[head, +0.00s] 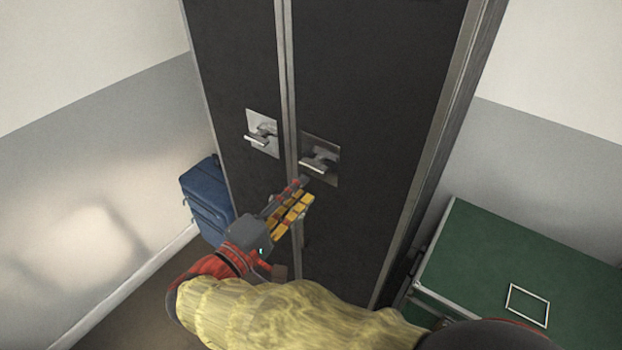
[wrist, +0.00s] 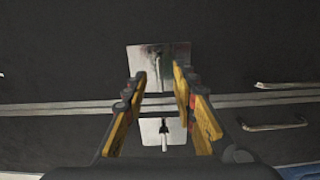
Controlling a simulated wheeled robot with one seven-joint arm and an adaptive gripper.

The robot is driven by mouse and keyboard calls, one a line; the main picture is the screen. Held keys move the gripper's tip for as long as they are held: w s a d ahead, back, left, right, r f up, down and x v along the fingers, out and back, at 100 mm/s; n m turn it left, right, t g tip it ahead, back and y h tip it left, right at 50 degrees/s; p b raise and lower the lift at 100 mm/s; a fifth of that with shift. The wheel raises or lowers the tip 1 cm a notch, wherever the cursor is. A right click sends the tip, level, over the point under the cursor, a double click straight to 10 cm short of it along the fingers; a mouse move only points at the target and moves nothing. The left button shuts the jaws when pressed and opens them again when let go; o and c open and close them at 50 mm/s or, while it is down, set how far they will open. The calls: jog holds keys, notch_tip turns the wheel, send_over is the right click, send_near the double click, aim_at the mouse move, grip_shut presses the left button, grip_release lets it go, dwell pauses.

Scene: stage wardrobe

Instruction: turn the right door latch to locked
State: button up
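The right door latch (head: 319,162) is a metal lever on a square plate on the right black door. Its lever lies roughly crosswise in the head view. It also shows in the wrist view (wrist: 158,58), beyond my fingertips and between them. My gripper (head: 304,188) is just below and in front of this latch, with yellow and dark fingers. In the wrist view, my gripper (wrist: 160,77) is open and empty, and its fingers are spread. I cannot tell whether a fingertip touches the plate.
The left door latch (head: 262,134) sits on the left door, close across the metal seam. Two door handles (wrist: 274,126) show at the right of the wrist view. A blue suitcase (head: 207,200) stands left of the wardrobe. A green trunk (head: 520,255) stands at the right.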

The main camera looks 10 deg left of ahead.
jog(key=v, duration=0.5)
dwell(0.5)
